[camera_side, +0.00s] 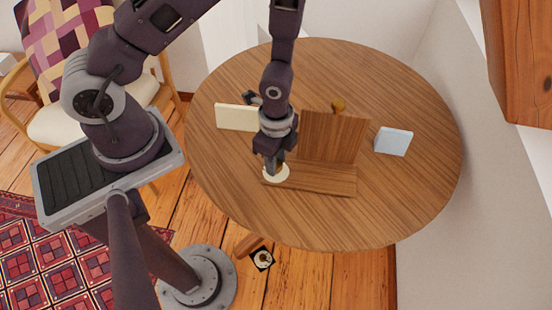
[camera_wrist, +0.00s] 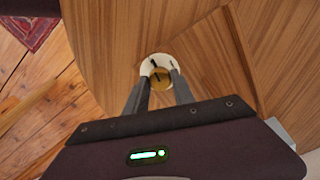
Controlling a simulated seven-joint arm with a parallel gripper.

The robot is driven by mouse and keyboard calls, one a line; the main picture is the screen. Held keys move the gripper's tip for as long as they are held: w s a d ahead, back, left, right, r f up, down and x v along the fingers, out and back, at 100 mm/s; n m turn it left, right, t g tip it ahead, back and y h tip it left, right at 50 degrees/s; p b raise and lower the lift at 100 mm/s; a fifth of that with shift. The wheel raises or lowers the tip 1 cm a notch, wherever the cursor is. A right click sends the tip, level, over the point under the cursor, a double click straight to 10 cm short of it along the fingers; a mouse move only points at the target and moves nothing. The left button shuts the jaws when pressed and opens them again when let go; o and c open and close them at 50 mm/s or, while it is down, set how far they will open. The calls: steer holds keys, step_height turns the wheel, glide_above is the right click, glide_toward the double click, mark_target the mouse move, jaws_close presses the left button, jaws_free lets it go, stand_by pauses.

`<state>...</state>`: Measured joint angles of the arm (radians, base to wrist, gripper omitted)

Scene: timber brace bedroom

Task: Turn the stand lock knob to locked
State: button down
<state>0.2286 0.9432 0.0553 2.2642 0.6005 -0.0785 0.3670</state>
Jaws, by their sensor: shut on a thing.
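The wooden stand (camera_side: 333,136) is on the round table, with an upright panel and a flat base (camera_side: 325,180). A cream disc (camera_side: 281,178) sits at the left end of the base. My gripper (camera_side: 275,167) points down over the disc. In the wrist view, my gripper's fingers (camera_wrist: 160,75) are shut on the knob, one on each side. The side view hides the knob behind the fingers.
On the round table (camera_side: 410,195) are a cream block (camera_side: 235,117), a small black object (camera_side: 252,98), a brass-coloured object (camera_side: 339,105) behind the panel, and a pale blue block (camera_side: 393,141) at right. The table's front is clear. A wall (camera_side: 440,100) stands close at right.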

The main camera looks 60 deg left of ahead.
steer(key=shift+n, duration=0.5)
steer(key=c, duration=1.1)
jaws_free()
steer(key=shift+o, duration=0.2)
steer(key=shift+r, duration=0.1)
step_height(320, 180, up, 7)
steer(key=shift+f, duration=0.1)
